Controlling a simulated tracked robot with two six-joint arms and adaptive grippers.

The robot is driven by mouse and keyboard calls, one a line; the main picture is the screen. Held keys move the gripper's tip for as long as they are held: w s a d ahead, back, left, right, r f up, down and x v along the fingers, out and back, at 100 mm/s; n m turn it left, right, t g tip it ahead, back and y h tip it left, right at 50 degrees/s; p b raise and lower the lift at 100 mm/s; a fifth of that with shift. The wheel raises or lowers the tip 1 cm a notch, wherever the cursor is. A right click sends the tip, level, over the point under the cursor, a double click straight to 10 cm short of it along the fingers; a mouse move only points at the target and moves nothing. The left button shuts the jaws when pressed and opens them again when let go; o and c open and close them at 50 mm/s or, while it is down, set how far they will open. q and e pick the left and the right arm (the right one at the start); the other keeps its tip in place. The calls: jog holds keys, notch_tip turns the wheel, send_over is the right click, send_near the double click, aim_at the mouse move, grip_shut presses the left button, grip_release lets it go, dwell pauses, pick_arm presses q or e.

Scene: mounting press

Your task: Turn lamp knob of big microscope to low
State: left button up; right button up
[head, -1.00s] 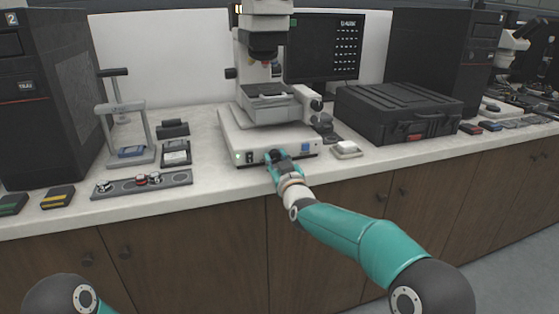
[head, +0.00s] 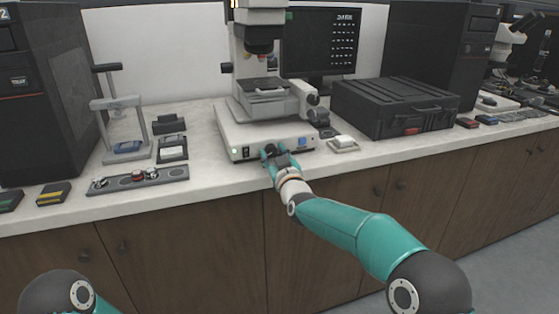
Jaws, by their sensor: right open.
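The big microscope (head: 262,110) stands on the white bench in the middle of the head view. Its base front carries a green light and a black switch at the left and a blue square at the right. The dark lamp knob (head: 270,149) sits low on this front face, partly hidden by my gripper. My right gripper (head: 270,155) is open, with its teal fingers at the knob. I cannot tell whether they touch it. Only part of my left arm shows at the lower left; its gripper is out of view.
A black case (head: 395,105) stands right of the microscope, with a small white dish (head: 343,144) before it. A grey strip with buttons (head: 138,180) and a small hand press (head: 122,125) are at the left. The monitor (head: 322,42) is behind.

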jog(key=v, duration=1.2)
jog(key=shift+f, duration=0.1)
jog(key=shift+w+d, duration=0.1)
